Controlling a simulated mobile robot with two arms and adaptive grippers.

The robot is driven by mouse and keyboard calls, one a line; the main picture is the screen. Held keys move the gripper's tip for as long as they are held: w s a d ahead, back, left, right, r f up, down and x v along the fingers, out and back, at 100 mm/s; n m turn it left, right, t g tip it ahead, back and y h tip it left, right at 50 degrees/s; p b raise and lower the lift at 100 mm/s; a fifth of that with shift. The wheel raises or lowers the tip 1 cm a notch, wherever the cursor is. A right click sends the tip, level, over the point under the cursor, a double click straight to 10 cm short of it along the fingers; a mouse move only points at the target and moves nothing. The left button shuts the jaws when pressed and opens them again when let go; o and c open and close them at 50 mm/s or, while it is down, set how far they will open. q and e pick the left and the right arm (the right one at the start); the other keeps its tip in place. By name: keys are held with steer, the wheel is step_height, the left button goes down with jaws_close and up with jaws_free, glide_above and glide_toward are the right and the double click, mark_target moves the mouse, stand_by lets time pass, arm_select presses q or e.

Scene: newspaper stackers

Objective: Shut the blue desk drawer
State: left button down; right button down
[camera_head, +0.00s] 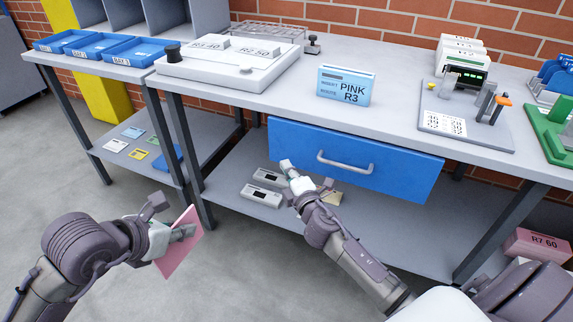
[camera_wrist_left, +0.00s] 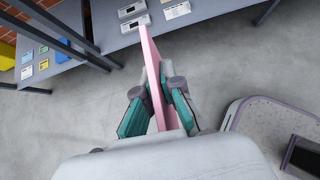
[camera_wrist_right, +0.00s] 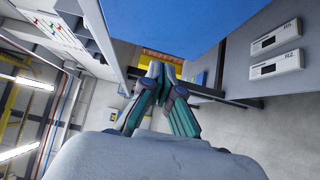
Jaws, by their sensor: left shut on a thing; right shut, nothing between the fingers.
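The blue desk drawer (camera_head: 385,173) is under the grey workbench top, with a pale bar handle (camera_head: 345,163) on its front. Its front lies close under the bench edge, with no clear gap visible. My right gripper (camera_head: 287,167) is shut and empty beside the lower left part of the drawer front; I cannot tell if it touches. In the right wrist view the blue surface (camera_wrist_right: 170,18) lies just beyond the shut fingers (camera_wrist_right: 158,72). My left gripper (camera_head: 185,232) is shut on a thin pink panel (camera_head: 178,255), also seen in the left wrist view (camera_wrist_left: 152,60), over the floor.
The workbench (camera_head: 250,100) carries a blue "PINK R3" box (camera_head: 344,86), a white machine (camera_head: 228,66) and a grey fixture board (camera_head: 465,118). Grey devices (camera_head: 261,194) lie on the lower shelf. A pink box (camera_head: 535,245) is at right. The floor at left is clear.

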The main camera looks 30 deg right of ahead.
steer(key=s, duration=0.8)
steer(key=shift+a+f, duration=0.3)
